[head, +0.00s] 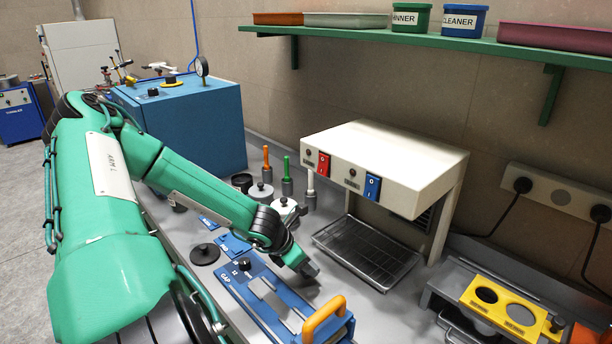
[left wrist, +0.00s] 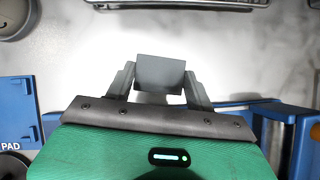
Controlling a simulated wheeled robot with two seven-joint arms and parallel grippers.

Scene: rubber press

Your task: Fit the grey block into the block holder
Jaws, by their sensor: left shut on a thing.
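My left gripper (head: 308,269) reaches over the bench, just behind a long blue fixture marked GAP. In the left wrist view the left gripper (left wrist: 160,88) is shut on the grey block (left wrist: 160,70), a plain dark grey piece held between both fingers. In the head view the block is mostly hidden by the gripper. No thing is labelled block holder; the blue GAP fixture (head: 246,288) has a long slot, a black knob and an orange handle (head: 323,318). I cannot tell whether it is the holder. My right gripper is not in view.
A yellow plate with round holes (head: 505,305) is at the right. Small blue plates, a black disc (head: 204,254) and several handled stamps stand left of the rack. A blue box (head: 180,125) is behind.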

